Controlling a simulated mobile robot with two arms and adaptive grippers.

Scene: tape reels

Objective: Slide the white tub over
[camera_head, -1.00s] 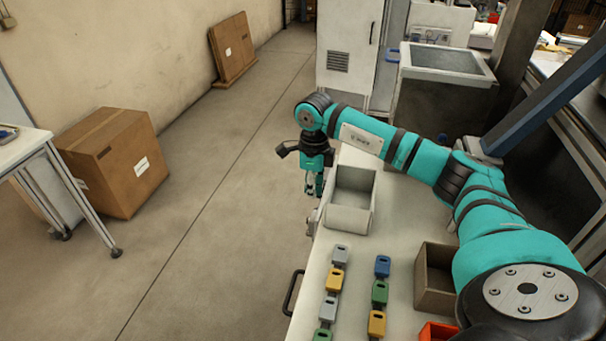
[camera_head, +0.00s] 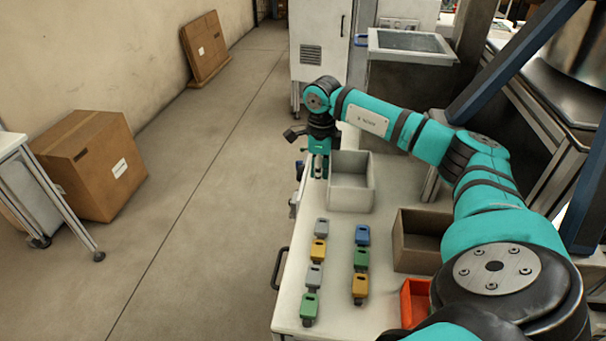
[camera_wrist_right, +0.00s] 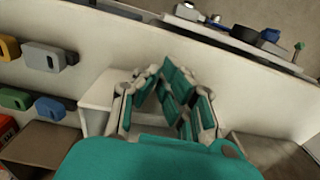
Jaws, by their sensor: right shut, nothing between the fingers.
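The white tub (camera_head: 364,199) is an open, empty box standing upright on the white table, near its left edge. My right gripper (camera_head: 319,176) points down close beside the tub's left wall, at the table's left edge. Its fingers are shut with nothing between them. I cannot tell whether they touch the tub. In the right wrist view, the shut fingers (camera_wrist_right: 172,100) hide much of the tub, and a white wall of it (camera_wrist_right: 98,92) shows beside them. My left gripper is out of view.
On the table (camera_head: 338,295), two rows of coloured tape reels (camera_head: 315,274) lie in front of the tub. A brown box (camera_head: 418,255) and an orange bin (camera_head: 414,300) are at the right. A cardboard box (camera_head: 90,165) stands on the floor at the left.

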